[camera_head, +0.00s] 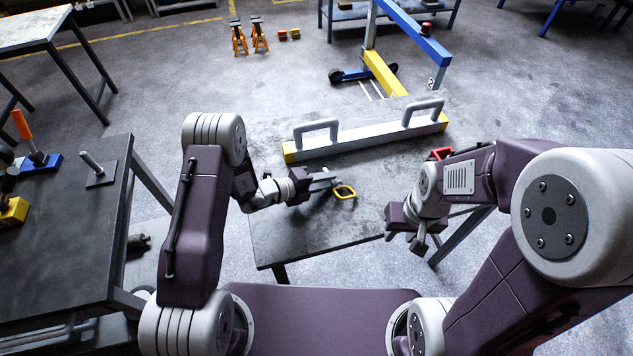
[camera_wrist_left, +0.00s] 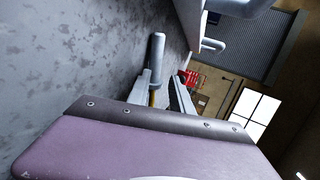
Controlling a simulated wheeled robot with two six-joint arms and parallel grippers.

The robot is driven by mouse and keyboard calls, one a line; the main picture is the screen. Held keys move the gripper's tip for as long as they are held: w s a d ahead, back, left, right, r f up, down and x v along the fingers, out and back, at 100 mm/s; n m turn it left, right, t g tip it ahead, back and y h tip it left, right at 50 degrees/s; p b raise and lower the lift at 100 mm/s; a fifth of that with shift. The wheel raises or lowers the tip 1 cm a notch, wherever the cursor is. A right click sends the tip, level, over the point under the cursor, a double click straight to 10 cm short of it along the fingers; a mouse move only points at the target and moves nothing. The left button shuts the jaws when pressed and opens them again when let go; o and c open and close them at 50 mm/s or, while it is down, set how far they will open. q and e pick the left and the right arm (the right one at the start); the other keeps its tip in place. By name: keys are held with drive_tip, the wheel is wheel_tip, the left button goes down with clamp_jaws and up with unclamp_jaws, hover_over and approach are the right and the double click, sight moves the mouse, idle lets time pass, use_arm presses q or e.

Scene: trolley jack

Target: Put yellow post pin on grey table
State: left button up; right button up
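The yellow post pin (camera_head: 345,191) shows as a yellow loop at the right of my left gripper in the head view, over the grey-topped middle table (camera_head: 280,235). In the left wrist view a grey rod (camera_wrist_left: 157,55) stands just beyond the fingertips, with a bit of yellow between the fingers. My left gripper (camera_head: 328,180) is low over the table, with its fingers apart around the yellow part; I cannot tell whether either finger touches it. My right gripper (camera_head: 419,243) hangs beside the table's right edge, apart from the pin; its finger gap is unclear.
A light beam with two handles and yellow ends (camera_head: 365,137) lies across the table's far side. Another grey table (camera_head: 70,245) at left carries a plate with an upright peg (camera_head: 98,172) and blue and yellow parts. A blue and yellow hoist (camera_head: 385,70) stands behind.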

use_arm(q)
drive_tip(key=v, duration=1.1)
drive_tip(key=shift+w+f, duration=0.1)
drive_tip(key=shift+s+a+r, duration=0.2)
drive_tip(key=shift+s+a, duration=0.2)
drive_tip(key=s+r+m+g+y, duration=0.3)
drive_tip(key=s+m+g, duration=0.6)
drive_tip(key=s+m, duration=1.05)
drive_tip(key=w+a+r+m+t+y, duration=0.1)
drive_tip(key=a+m+y, duration=0.3)
drive_tip(key=m, duration=0.7)
drive_tip(key=w+a+r+m+t+y, duration=0.1)
drive_tip(key=w+a+m+t+y, duration=0.1)
drive_tip(key=m, duration=1)
drive_tip(key=w+a+y, duration=0.1)
drive_tip(key=a+y, duration=0.1)
drive_tip(key=shift+w+a+r, duration=0.15)
drive_tip(key=shift+w+a, duration=0.2)
drive_tip(key=shift+a, duration=0.05)
